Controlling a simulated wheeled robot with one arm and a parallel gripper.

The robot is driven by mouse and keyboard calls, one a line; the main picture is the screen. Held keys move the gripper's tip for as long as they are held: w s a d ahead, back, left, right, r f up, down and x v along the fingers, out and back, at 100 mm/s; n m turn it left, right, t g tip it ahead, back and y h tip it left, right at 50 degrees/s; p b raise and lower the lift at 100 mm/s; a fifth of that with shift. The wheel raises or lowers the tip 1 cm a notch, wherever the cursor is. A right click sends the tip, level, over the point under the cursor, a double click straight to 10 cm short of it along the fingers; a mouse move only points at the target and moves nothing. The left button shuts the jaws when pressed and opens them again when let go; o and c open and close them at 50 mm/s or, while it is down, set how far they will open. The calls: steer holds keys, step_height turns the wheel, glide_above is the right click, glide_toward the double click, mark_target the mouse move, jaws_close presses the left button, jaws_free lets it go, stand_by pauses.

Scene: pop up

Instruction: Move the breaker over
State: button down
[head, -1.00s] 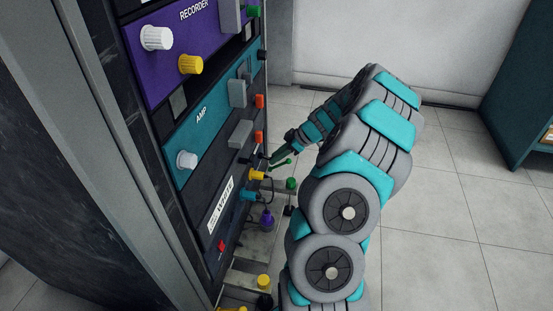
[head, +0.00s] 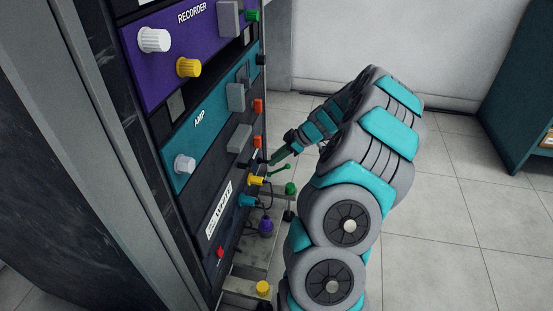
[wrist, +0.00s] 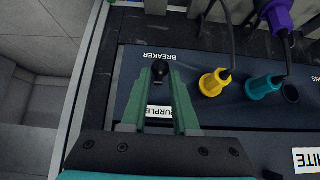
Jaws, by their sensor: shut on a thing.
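The breaker's small black knob (wrist: 159,68) sticks out of a dark panel below the upside-down BREAKER label in the wrist view. My gripper (wrist: 160,78) has its two green fingers on either side of this knob, shut on it. A PURPLE label (wrist: 159,112) shows between the fingers, partly covered by them. In the head view my gripper (head: 272,160) reaches the rack's lower panel from the right, and the contact there is too small to make out.
Beside the breaker, yellow (wrist: 214,82) and teal (wrist: 263,86) plugs with cables sit in the panel. A purple plug (wrist: 277,16) is near them. The rack (head: 150,130) fills the left side, with knobs and grey handles jutting out. Floor to the right is clear.

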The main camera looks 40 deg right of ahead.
steer(key=shift+a+r, duration=0.1)
steer(key=shift+r, duration=0.45)
steer(key=shift+w, duration=0.1)
steer(key=shift+w+a+r+b, duration=0.1)
steer(key=shift+r+b, duration=0.4)
steer(key=shift+r, duration=0.1)
steer(key=c, duration=1.1)
jaws_free()
steer(key=shift+r, duration=0.1)
